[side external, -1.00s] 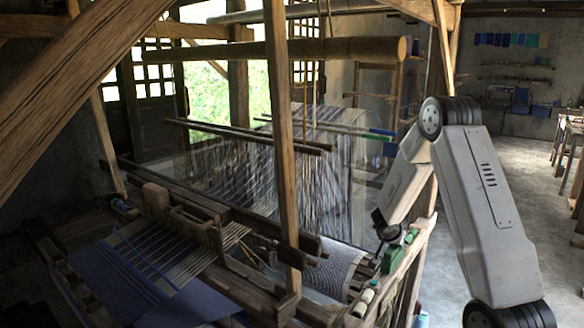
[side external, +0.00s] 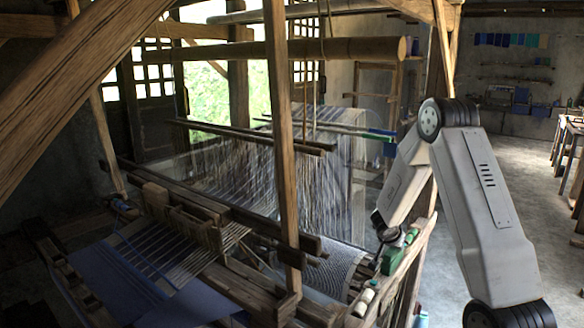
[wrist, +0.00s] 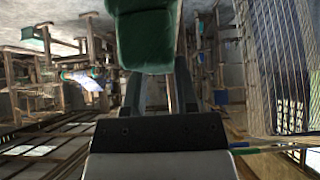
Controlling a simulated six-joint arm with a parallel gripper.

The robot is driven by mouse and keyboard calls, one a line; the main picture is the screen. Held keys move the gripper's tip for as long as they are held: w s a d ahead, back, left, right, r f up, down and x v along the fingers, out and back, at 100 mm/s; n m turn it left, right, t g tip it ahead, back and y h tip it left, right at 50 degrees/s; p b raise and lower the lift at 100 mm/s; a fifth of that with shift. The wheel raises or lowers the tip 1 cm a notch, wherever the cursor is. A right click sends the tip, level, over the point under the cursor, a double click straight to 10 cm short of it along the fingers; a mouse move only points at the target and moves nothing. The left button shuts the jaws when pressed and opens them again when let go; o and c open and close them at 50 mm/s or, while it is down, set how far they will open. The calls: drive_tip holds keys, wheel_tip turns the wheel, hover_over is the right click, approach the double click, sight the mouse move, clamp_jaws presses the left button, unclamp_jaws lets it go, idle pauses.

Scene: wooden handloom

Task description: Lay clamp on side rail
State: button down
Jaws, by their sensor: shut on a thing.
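The green clamp (side external: 393,261) is at my gripper (side external: 392,239), low over the side rail (side external: 408,264) on the right of the loom. In the wrist view the green clamp (wrist: 145,42) fills the top middle, beyond the dark front of my gripper. My gripper is shut on the clamp; its fingertips are mostly hidden. I cannot tell whether the clamp touches the rail.
Small pale spools (side external: 367,296) sit on the near part of the rail. The patterned cloth roll (side external: 335,268) lies just left of it. A wooden post (side external: 283,150) stands farther left. Open floor (side external: 535,220) lies to the right.

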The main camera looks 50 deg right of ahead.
drive_tip(key=shift+c, duration=1.6)
unclamp_jaws()
drive_tip(key=shift+r, duration=3)
